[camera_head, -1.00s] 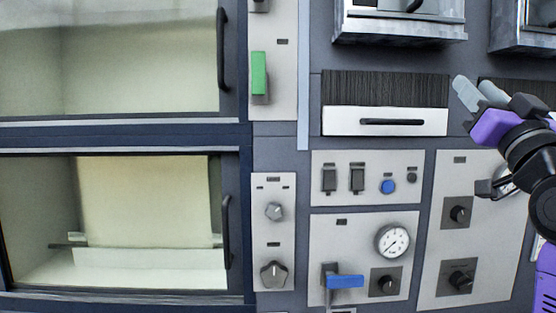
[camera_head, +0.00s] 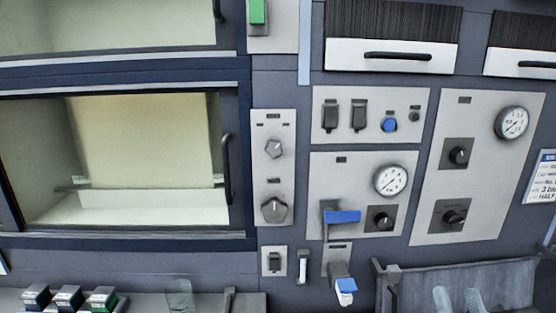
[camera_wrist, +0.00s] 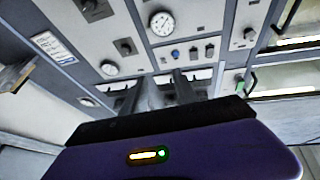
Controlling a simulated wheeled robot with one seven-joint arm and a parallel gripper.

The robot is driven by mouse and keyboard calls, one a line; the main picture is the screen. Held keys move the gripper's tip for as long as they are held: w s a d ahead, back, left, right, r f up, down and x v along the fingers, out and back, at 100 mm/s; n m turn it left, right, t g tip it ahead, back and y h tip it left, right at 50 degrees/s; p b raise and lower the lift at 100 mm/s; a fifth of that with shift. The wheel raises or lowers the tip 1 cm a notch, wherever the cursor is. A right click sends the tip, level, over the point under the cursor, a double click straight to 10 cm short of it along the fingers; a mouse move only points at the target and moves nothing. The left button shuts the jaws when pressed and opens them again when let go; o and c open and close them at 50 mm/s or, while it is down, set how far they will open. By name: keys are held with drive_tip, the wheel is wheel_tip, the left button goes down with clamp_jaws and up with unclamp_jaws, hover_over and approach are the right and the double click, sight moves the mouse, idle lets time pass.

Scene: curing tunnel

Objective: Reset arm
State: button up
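My gripper (camera_head: 458,301) shows at the bottom right of the head view, only its two grey fingertips in frame. In the wrist view my gripper (camera_wrist: 166,88) points toward the control panel, its fingers apart with nothing between them. It is open and empty. The rest of my arm is out of the head view.
The panel wall carries a blue-handled lever (camera_head: 343,217), a gauge (camera_head: 391,180), a second gauge (camera_head: 511,122) and several knobs. A glass-fronted chamber (camera_head: 140,150) is at left. Small dark blocks (camera_head: 68,297) and a clear cup (camera_head: 179,295) stand at bottom left. A grey bin (camera_head: 510,275) is at bottom right.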

drive_tip(key=s+a+f+g+y, duration=0.1)
drive_tip(key=s+a+f+g, duration=0.1)
drive_tip(key=s+f, duration=0.4)
drive_tip(key=s+a+f+n+g+y, duration=0.1)
drive_tip(key=s+f, duration=0.5)
drive_tip(key=s, duration=0.7)
drive_tip(key=s+a+f+n+g+y+b, duration=0.1)
drive_tip(key=s+a+f+g, duration=0.2)
drive_tip(key=s+f, duration=0.4)
drive_tip(key=s+g, duration=0.1)
drive_tip(key=s, duration=0.2)
drive_tip(key=shift+s+a+g, duration=0.2)
drive_tip(key=shift+a+g, duration=0.05)
drive_tip(key=shift+g, duration=0.15)
